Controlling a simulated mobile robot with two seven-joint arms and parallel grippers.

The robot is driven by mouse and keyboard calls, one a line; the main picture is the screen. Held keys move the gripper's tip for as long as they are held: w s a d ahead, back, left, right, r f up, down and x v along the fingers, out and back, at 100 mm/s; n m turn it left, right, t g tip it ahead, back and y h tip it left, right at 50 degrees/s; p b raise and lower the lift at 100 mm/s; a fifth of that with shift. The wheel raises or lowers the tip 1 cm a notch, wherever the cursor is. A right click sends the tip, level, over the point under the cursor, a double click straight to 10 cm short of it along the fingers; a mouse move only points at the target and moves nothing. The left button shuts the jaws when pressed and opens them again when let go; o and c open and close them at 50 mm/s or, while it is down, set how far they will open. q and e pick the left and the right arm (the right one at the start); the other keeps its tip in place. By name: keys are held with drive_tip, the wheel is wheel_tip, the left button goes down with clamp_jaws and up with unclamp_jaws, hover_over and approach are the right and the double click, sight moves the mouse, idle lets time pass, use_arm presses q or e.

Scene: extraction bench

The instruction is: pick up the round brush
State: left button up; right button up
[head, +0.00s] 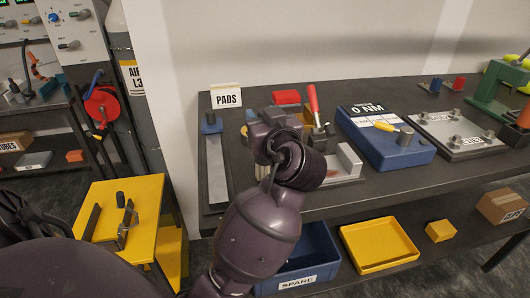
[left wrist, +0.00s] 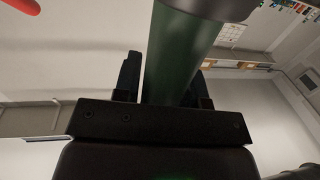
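My left gripper (head: 266,128) is at the front left of the bench, partly hidden by my own wrist in the head view. In the left wrist view its two dark fingers (left wrist: 165,78) stand apart. A thick dark green cylinder (left wrist: 182,55) with a wider dark end at the top slants between them and covers part of the right finger. It may be the round brush; only part of it shows. I cannot tell whether the fingers press on it. No clear brush shows in the head view. My right gripper is not in view.
A red-handled clamp (head: 313,103) stands just right of my wrist. Further right are a blue box (head: 385,148) and a metal plate (head: 455,130). A PADS sign (head: 227,96) stands behind. A blue SPARE bin (head: 312,262) and yellow tray (head: 378,245) sit on the lower shelf.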

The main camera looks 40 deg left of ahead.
use_arm(q)
drive_tip(key=c, duration=0.5)
drive_tip(key=shift+r, duration=0.1)
